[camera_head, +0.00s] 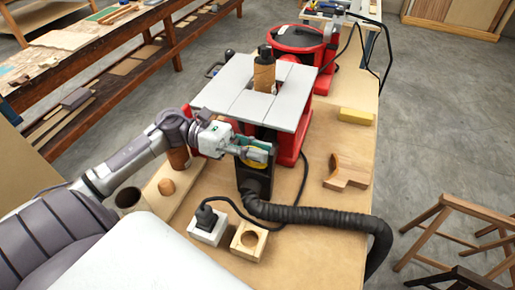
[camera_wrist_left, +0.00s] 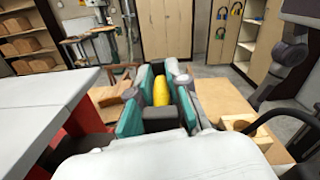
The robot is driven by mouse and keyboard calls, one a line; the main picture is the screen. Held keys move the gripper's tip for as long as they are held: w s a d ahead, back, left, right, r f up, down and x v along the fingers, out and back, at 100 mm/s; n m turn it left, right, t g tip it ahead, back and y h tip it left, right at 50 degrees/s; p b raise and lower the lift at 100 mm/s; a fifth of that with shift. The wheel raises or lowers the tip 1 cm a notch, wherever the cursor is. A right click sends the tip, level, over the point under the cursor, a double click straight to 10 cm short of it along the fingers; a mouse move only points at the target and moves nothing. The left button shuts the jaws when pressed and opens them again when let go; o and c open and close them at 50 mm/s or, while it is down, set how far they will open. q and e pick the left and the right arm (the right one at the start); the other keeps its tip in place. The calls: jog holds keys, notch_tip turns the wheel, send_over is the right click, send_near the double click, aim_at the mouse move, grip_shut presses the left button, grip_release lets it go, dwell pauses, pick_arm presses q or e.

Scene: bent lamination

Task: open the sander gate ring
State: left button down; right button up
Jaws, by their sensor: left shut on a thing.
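The sander (camera_head: 262,90) stands on the bench, with a light grey table top, a red body and a sanding spindle rising from the middle. Below the front edge of its top is a black dust port (camera_head: 255,183). The yellow gate ring (camera_head: 258,156) is at the upper part of this port, partly hidden by my left gripper (camera_head: 256,150). In the left wrist view the yellow ring (camera_wrist_left: 161,92) is between the teal finger pads of my left gripper (camera_wrist_left: 160,100), which is shut on it. My right gripper is in neither view.
A black ribbed hose (camera_head: 320,216) runs from the port to the right. A plug on a white block (camera_head: 207,230), a holed wood block (camera_head: 249,241), a curved wood piece (camera_head: 347,172) and a yellow block (camera_head: 355,116) sit on the bench.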

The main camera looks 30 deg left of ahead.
pick_arm(q)
notch_tip(320, 180, up, 6)
jog(key=shift+f+b, duration=0.1)
jog(key=shift+b, duration=0.4)
jog(key=c, duration=1.2)
grip_release()
jog(key=shift+s, duration=0.1)
jog(key=v, duration=1.2)
